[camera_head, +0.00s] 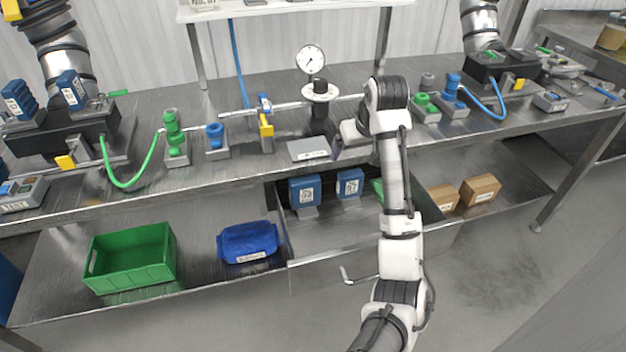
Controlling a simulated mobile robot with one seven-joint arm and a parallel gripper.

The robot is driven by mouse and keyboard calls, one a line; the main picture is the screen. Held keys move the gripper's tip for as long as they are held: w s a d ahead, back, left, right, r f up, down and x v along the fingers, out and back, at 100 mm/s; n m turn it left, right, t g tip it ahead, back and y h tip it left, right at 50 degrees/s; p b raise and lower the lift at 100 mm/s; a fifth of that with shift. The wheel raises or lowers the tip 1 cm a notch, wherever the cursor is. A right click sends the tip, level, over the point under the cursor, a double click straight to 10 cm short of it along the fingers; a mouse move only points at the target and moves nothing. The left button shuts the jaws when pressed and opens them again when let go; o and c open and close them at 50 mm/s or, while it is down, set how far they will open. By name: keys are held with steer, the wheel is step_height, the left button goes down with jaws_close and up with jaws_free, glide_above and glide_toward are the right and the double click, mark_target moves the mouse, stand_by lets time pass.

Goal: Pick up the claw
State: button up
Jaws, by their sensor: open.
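My arm reaches up from the bottom of the head view and bends over the metal workbench (285,165). My gripper (338,152) is open, low over the bench top near its front edge, just right of a flat grey plate (308,149). Its fingers are small and partly dark here, and I cannot tell whether they touch anything. I cannot make out for sure any thing that is a claw. My wrist hides part of the bench behind it.
A dial gauge (310,60) on a black stand rises behind my gripper. Green fittings (174,135), a blue fitting (216,136) and a yellow-handled valve (266,132) stand left. Below are an open drawer (330,250), a green crate (130,277), a blue bin (248,243) and cardboard boxes (480,190).

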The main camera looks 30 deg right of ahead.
mark_target(352, 175)
steer(key=shift+g, duration=0.3)
steer(key=x, duration=0.2)
steer(key=b+x, duration=0.1)
steer(key=x, duration=0.2)
steer(key=s+x, duration=0.1)
steer(key=x, duration=0.1)
steer(key=shift+d+f+b, duration=0.4)
steer(key=shift+d, duration=0.05)
steer(key=shift+p+x, duration=0.75)
steer(key=shift+x, duration=2.25)
steer(key=shift+c, duration=0.4)
steer(key=c, duration=1.7)
steer(key=shift+r, duration=0.1)
steer(key=shift+c, duration=0.6)
